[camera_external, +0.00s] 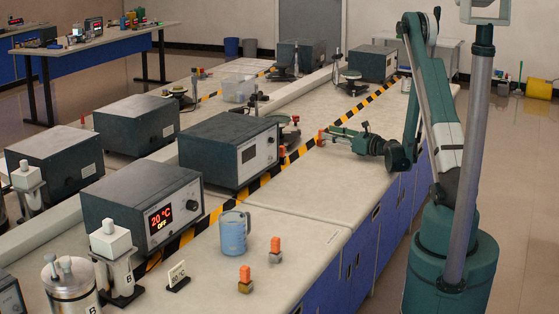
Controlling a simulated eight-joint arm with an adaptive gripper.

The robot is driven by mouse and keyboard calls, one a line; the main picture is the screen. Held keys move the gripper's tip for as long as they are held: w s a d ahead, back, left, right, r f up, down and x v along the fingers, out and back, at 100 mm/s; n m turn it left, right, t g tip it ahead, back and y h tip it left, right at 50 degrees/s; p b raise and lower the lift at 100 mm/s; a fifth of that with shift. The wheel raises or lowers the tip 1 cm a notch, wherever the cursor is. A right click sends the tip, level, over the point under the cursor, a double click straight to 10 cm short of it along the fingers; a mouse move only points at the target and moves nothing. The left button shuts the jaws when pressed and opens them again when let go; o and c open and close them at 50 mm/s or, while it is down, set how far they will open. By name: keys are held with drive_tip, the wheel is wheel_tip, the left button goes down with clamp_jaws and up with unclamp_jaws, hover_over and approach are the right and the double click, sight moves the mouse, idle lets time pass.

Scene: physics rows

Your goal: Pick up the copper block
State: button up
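Two small blocks with orange upper parts stand upright on the near bench top. One has a yellowish-brown base (245,286), and the other, just behind it to the right, has a greyish base (275,257). I cannot tell for sure which block is copper. My gripper (331,134) is farther back, low over the bench and pointing left. A small orange-red piece (321,138) shows at its fingertips; I cannot tell whether they touch it. The fingers are too small to read as open or shut.
A blue mug (234,233), a white sign (177,274) and a heater box reading 20 °C OFF (144,205) stand left of the two blocks. Another grey box (229,149) stands left of my gripper. Yellow-black tape runs along the bench. The bench right of the mug is mostly clear.

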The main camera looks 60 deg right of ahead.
sight(321, 140)
drive_tip(key=shift+w+d+b, duration=0.25)
drive_tip(key=shift+w, duration=1.05)
drive_tip(key=shift+w+d+b, duration=0.2)
drive_tip(key=shift+w, duration=1.05)
clamp_jaws()
